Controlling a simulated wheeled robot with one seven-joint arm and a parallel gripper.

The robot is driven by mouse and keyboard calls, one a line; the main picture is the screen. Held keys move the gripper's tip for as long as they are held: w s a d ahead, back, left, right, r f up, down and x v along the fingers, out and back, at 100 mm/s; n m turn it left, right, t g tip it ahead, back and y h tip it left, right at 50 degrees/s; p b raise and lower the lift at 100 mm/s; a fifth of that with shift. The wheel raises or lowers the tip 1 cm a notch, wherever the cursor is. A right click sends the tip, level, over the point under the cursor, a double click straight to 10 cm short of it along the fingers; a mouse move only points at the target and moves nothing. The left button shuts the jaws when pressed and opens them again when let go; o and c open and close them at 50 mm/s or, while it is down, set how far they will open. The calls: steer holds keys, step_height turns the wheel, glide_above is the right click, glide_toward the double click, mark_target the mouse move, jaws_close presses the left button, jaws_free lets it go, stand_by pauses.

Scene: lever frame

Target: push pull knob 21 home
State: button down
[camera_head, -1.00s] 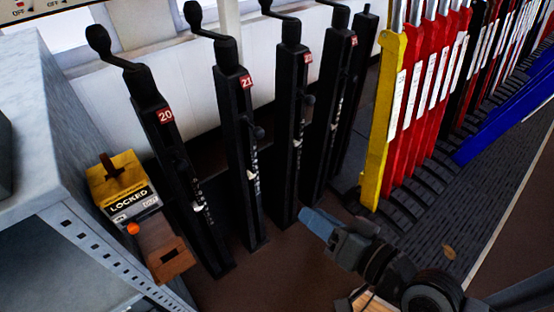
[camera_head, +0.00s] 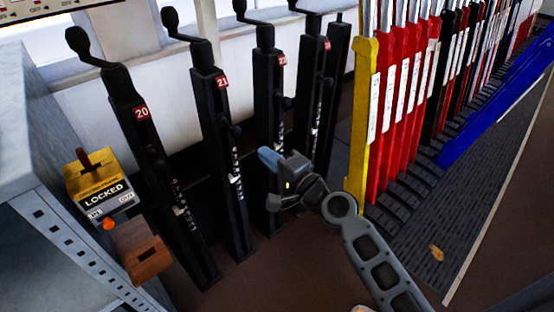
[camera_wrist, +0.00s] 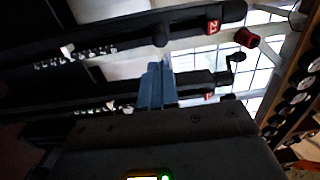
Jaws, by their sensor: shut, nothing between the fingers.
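The post labelled 21 (camera_head: 222,150) is black with a crank handle on top and a red number plate. Its small dark round pull knob (camera_head: 235,131) sticks out at mid-height, and the knob also shows in the wrist view (camera_wrist: 160,38). My gripper (camera_head: 267,156) is shut and empty, its blue-grey fingers pointing left, right of and below the knob in the head view. In the wrist view the fingertips (camera_wrist: 155,70) lie just below the knob in the picture, apart from it. How far the knob stands out is hard to tell.
Post 20 (camera_head: 140,150) stands left, beside a yellow "LOCKED" box (camera_head: 96,178) and a grey shelf (camera_head: 30,150). Another black post (camera_head: 268,100) stands right of post 21, partly behind my gripper. Yellow and red levers (camera_head: 361,130) stand further right.

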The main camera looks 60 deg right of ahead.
mark_target(238, 133)
steer(key=p+x, duration=0.1)
steer(key=x, duration=0.7)
steer(key=shift+w+d+f, duration=0.1)
steer(key=shift+w, duration=0.3)
steer(key=x, duration=0.2)
steer(key=shift+w+d, duration=0.1)
steer(key=shift+w, duration=0.3)
